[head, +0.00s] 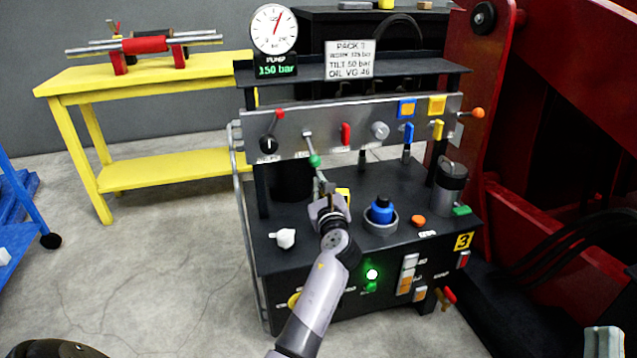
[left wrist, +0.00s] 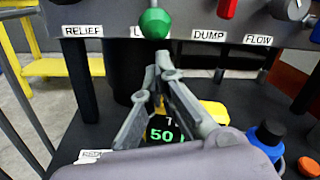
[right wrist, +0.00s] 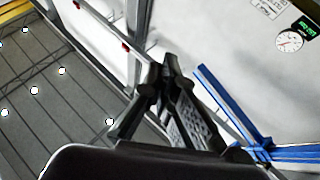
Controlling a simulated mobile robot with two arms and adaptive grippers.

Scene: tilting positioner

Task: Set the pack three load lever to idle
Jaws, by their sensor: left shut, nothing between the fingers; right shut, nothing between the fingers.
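The load lever's green knob (head: 315,160) hangs on a short metal stem, pointing down from the grey panel of the black pack, which bears a yellow plate with a 3 (head: 463,241). In the left wrist view the green knob (left wrist: 155,22) covers most of its label. My left gripper (head: 319,184) is shut and empty, with its fingertips just below the knob; whether they touch it I cannot tell. The fingertips also show in the left wrist view (left wrist: 164,62). My right gripper (right wrist: 160,75) is shut and empty, away from the panel.
A red-knobbed lever (head: 279,114) stands left of the load lever, and a red dump lever (head: 346,134) right of it. A blue-capped filler (head: 381,211) sits on the pack top. A yellow bench (head: 150,70) is at left; large red machinery (head: 560,80) is at right.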

